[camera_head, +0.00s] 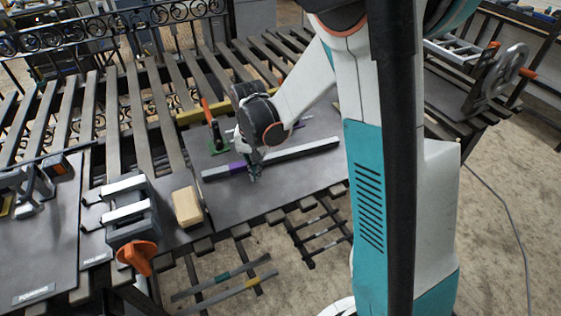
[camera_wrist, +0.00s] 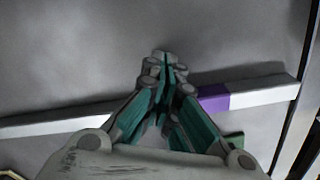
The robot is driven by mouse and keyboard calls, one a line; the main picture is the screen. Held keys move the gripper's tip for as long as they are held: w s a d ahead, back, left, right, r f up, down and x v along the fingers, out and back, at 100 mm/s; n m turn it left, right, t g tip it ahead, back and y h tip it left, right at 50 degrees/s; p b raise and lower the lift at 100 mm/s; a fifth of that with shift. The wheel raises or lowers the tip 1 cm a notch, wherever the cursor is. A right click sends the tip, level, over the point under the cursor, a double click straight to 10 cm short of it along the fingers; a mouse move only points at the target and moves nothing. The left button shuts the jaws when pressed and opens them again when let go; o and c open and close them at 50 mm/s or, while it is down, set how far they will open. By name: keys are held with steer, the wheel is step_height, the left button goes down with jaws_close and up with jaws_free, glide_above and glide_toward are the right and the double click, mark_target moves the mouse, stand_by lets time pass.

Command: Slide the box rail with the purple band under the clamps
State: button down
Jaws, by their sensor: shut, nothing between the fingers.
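My gripper (camera_head: 254,176) is shut and empty, pointing down at the rail beside the band. Its tips (camera_wrist: 161,62) show past the rail's near side; contact is unclear. A clamp with an orange handle (camera_head: 207,112) and green base stands behind the rail's left part. My arm hides other clamps.
A wooden block (camera_head: 187,206) and a grey vise with an orange knob (camera_head: 136,254) stand left of the rail. The grey plate (camera_head: 290,180) is bare in front of the rail. A yellow bar (camera_head: 190,116) lies behind, and slatted bench tops surround the plate.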

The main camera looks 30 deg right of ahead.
steer(key=shift+s, duration=1.2)
step_height(320, 180, up, 8)
steer(key=p, duration=0.5)
